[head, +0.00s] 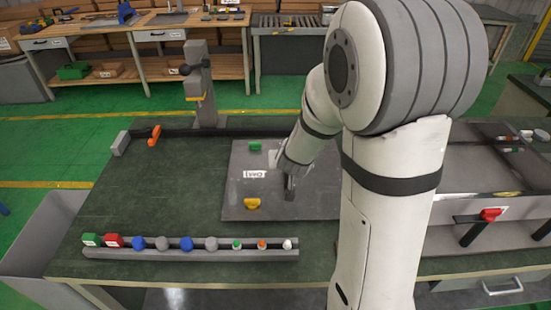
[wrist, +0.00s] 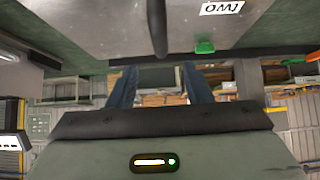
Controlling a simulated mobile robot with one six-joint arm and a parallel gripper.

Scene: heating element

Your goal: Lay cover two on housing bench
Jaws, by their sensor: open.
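Cover two, a flat grey plate (head: 238,205) with a white label reading "two" (head: 252,174), appears to lie level on the dark green top of a bench (head: 150,200). In the wrist view, the plate (wrist: 100,25), label (wrist: 222,8) and green block (wrist: 205,46) show upside down. My gripper (wrist: 160,70) is open, with the handle (wrist: 157,28) lined up between its fingers. My arm hides the plate's right side.
A grey rack (head: 190,254) with several coloured knobs runs along the front edge. A grey post (head: 203,90) stands at the back. An orange piece (head: 154,136) and a grey block (head: 120,144) lie back left. The bench's left part is clear. A red-handled fixture (head: 490,215) is at right.

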